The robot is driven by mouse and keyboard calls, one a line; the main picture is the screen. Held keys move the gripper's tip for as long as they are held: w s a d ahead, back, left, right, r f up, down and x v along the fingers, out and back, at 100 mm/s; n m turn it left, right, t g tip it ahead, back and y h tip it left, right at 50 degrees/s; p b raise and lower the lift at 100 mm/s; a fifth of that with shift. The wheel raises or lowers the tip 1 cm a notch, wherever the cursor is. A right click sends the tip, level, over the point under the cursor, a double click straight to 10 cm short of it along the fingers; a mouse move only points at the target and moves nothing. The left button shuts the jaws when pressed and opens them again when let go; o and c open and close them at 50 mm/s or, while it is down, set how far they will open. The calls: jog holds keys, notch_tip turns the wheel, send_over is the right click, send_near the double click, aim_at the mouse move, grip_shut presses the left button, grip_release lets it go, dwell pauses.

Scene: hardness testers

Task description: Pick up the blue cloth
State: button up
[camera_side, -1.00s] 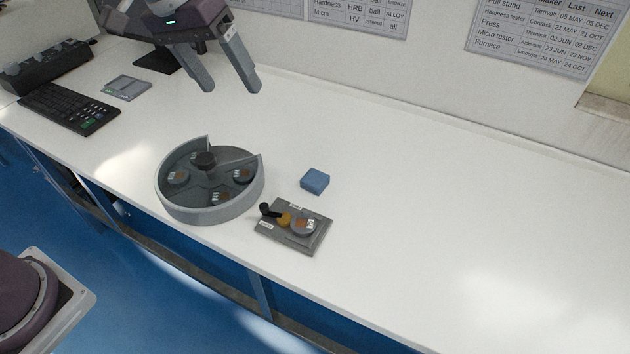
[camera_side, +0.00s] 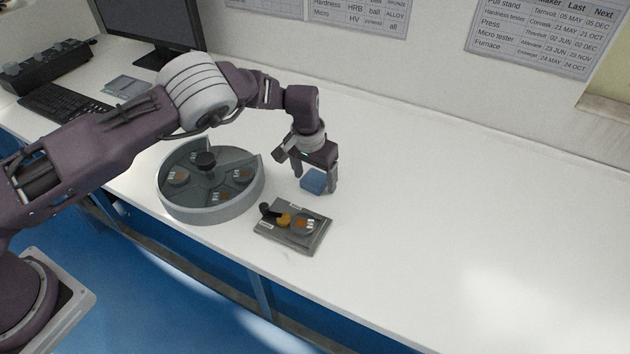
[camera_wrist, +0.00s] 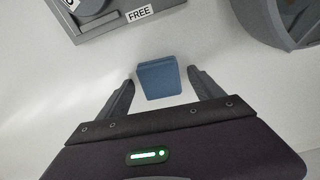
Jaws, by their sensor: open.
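The blue cloth (camera_side: 314,182) is a small folded block lying on the white bench, right of the round tray and behind the grey plate. It also shows in the wrist view (camera_wrist: 159,78), just ahead of and between the fingertips. My gripper (camera_side: 316,183) is open and points down at the cloth, with one finger on either side of it. In the wrist view, my gripper (camera_wrist: 161,85) has clear gaps between both fingers and the cloth, so the fingers are not closed on it. I cannot tell the exact height of the fingertips above the bench.
A round grey divided tray (camera_side: 208,212) with several discs stands left of the cloth. A grey plate (camera_side: 292,246) with a disc, a yellow part and a black knob lies in front. A keyboard and monitor (camera_side: 150,20) stand at the back left. The bench on the right is clear.

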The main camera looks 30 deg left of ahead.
aim_at(315, 179)
jog(key=c, duration=1.4)
notch_tip(315, 179, up, 10)
jog(key=shift+r, duration=0.1)
